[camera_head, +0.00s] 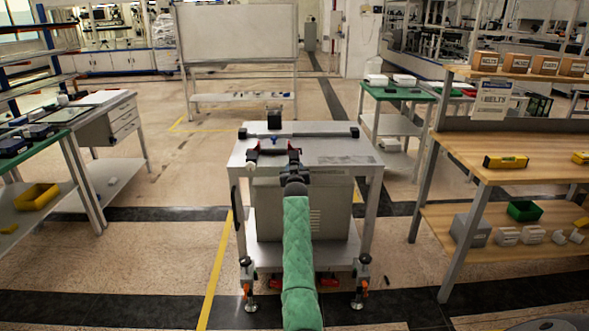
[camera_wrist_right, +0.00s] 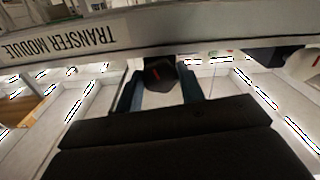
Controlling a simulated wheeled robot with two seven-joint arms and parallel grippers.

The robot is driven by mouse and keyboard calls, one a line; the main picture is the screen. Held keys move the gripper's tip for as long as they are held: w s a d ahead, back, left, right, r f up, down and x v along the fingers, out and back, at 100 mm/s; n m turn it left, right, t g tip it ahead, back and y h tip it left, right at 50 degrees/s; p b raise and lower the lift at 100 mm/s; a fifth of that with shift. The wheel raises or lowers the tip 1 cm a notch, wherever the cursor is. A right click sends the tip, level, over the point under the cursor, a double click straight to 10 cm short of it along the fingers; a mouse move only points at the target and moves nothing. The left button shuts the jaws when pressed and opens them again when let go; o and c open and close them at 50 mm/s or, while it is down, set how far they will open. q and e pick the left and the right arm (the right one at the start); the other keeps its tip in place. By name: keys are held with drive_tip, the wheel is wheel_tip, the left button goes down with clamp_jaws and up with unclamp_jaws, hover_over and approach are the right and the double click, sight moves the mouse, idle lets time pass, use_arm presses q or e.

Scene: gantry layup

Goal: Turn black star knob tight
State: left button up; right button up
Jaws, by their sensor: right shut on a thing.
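The black star knob (camera_wrist_right: 160,74) shows in the right wrist view as a dark lobed shape with a small red mark. My right gripper (camera_wrist_right: 161,90) is shut on it, one bluish finger on each side. In the head view my right gripper (camera_head: 294,160) is at the front edge of the grey metal cart (camera_head: 345,146), at the end of my green-sleeved arm. The knob cannot be made out there behind the gripper. A grey plate marked "TRANSFER MODULE" (camera_wrist_right: 66,43) appears upside down beyond the knob. My left gripper is not in view.
A wooden-topped shelf (camera_head: 540,130) stands at right and a workbench (camera_head: 110,110) at left. Open floor lies on both sides of the cart.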

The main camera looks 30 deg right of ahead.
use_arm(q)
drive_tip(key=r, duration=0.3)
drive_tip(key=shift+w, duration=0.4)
use_arm(e)
drive_tip(key=m, duration=0.2)
drive_tip(key=shift+f+m, duration=0.3)
drive_tip(key=shift+m, duration=0.1)
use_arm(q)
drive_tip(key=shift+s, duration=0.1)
use_arm(e)
drive_tip(key=o, duration=0.8)
drive_tip(key=shift+o, duration=0.8)
drive_tip(key=shift+r, duration=0.15)
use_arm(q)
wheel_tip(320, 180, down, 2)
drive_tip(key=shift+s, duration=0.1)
use_arm(e)
drive_tip(key=v, duration=0.8)
